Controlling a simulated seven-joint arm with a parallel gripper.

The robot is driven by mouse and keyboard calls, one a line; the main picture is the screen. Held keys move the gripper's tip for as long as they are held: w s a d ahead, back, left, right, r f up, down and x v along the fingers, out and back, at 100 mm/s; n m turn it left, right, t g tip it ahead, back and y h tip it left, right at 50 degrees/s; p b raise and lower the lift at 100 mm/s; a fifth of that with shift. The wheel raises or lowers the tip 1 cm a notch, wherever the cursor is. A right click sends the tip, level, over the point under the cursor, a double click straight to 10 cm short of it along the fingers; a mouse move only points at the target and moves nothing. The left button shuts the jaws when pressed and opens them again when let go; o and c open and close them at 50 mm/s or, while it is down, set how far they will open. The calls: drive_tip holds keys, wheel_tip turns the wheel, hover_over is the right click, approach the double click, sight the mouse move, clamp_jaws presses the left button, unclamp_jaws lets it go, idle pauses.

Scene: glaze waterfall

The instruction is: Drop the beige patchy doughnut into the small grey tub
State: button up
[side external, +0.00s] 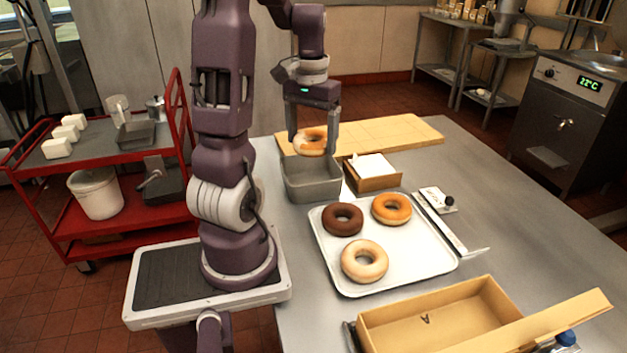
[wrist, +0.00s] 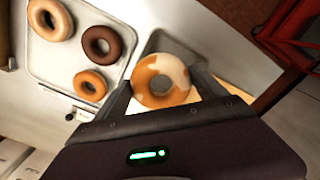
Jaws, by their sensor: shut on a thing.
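The beige patchy doughnut (side external: 310,143), orange-brown with pale patches, is held between the fingers of my gripper (side external: 313,146). It also shows in the wrist view (wrist: 160,81), with a finger on each side. My gripper (wrist: 162,88) is shut on it. In the side view the doughnut is raised above the small grey tub (side external: 313,188), near its back part. In the wrist view part of the tub (wrist: 158,42) shows behind the doughnut; the rest is hidden. The tub's floor is only partly visible.
A white tray (side external: 330,272) holds a dark brown doughnut (side external: 343,219), an orange one (side external: 391,209) and a pale one (side external: 364,261). A brown box with white paper (side external: 374,172) stands right of the tub. A wooden board (side external: 400,135) lies behind. An open cardboard box (side external: 440,318) is in front.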

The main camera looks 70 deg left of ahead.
drive_tip(key=shift+f, duration=0.75)
drive_tip(key=o, duration=1.3)
drive_tip(key=shift+r, duration=0.1)
wheel_tip(320, 180, up, 7)
